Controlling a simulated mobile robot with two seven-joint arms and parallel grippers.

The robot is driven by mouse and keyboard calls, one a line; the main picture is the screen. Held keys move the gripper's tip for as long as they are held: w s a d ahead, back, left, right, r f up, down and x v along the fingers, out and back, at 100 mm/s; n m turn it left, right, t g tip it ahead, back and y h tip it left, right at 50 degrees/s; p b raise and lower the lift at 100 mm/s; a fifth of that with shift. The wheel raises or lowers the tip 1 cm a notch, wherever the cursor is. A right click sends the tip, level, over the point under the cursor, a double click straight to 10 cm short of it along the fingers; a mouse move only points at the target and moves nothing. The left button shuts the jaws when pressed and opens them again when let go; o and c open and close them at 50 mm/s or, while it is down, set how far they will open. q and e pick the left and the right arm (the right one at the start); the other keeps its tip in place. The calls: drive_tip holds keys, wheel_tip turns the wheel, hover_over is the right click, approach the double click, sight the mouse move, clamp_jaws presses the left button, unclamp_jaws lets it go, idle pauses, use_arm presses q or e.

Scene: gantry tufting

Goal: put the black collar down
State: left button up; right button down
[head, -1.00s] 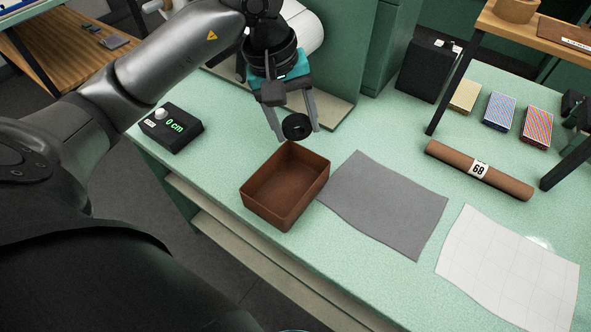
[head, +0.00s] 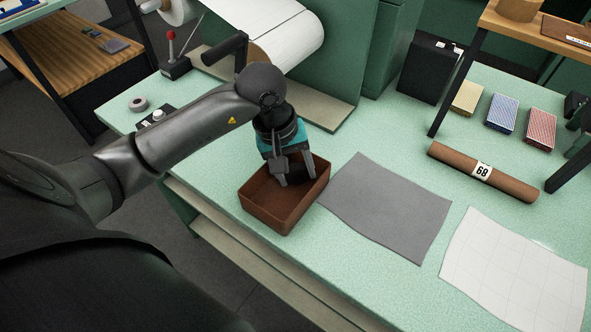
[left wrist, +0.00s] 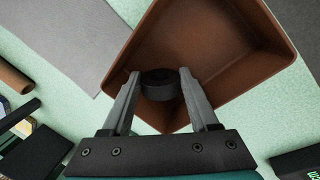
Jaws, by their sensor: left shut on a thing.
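The black collar (left wrist: 159,85) is a short dark ring, held between the fingertips of my left gripper (left wrist: 160,88) in the left wrist view. In the head view the left gripper (head: 297,180) points down into the open brown tray (head: 268,218), with its fingertips inside the tray's outline. The collar (head: 295,177) is dark and partly hidden by the fingers there. Whether it touches the tray floor I cannot tell. The tray (left wrist: 237,85) also shows behind the collar in the left wrist view and looks otherwise empty. My right gripper is not in view.
A grey sheet (head: 388,208) lies just right of the tray, with a white gridded sheet (head: 515,270) beyond. A brown roll marked 68 (head: 460,163) and several card-like boxes (head: 501,112) lie at the right. A grey ring (head: 138,104) lies at the left.

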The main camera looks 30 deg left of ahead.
use_arm(q)
drive_tip(key=o, duration=0.9)
drive_tip(key=shift+f, duration=0.15)
drive_tip(key=o, duration=0.5)
drive_tip(key=shift+c, duration=0.2)
drive_tip(key=shift+r, duration=0.45)
drive_tip(key=p+v, duration=0.1)
drive_tip(key=v, duration=1)
drive_tip(key=shift+r, duration=0.25)
